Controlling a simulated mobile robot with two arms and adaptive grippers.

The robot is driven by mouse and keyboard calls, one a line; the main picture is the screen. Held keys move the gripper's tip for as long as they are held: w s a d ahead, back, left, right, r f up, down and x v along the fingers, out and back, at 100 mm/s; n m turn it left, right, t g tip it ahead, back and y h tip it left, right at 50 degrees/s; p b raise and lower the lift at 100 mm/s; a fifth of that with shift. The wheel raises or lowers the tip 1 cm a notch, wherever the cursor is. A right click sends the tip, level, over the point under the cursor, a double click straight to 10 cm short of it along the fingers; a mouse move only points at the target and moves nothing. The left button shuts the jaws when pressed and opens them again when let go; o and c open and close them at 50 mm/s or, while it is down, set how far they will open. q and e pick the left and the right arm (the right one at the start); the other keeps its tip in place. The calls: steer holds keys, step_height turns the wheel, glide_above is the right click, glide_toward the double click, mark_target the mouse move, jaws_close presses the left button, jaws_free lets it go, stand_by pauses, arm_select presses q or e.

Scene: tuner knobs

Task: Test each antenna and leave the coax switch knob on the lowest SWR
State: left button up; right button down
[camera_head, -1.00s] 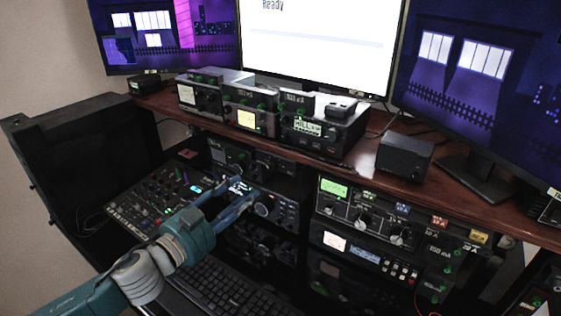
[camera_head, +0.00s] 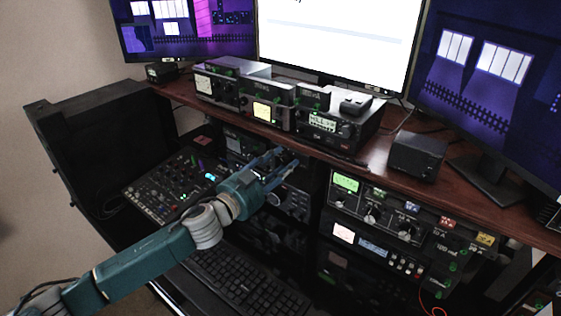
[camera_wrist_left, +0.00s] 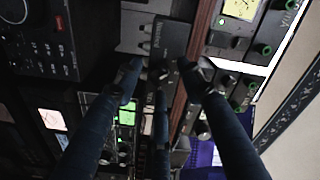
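My left gripper (camera_head: 283,164) is at the shelf's front edge, above and left of the right rack. The right rack unit has a lit green meter (camera_head: 345,182), a left pale knob (camera_head: 371,218), a right pale knob (camera_head: 405,231) and coloured labels (camera_head: 447,222). I cannot tell which knob is the coax switch; labels are too small. My right gripper is not in view.
Several radios (camera_head: 262,108) and a black box (camera_head: 417,156) stand on the wooden shelf (camera_head: 375,156). Below are a mixer (camera_head: 160,190) and a keyboard (camera_head: 245,285). A white monitor (camera_head: 335,40) stands behind. Open space lies in front of the right rack.

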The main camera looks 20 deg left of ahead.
arm_select(q)
steer(key=shift+w, duration=0.1)
jaws_close()
steer(key=shift+m, duration=0.3)
steer(key=m+p, duration=0.1)
steer(key=m, duration=0.2)
steer(key=shift+d+m+p, duration=0.1)
steer(key=shift+m+p, duration=0.2)
steer(key=shift+m, duration=1.8)
steer(key=shift+f, duration=0.1)
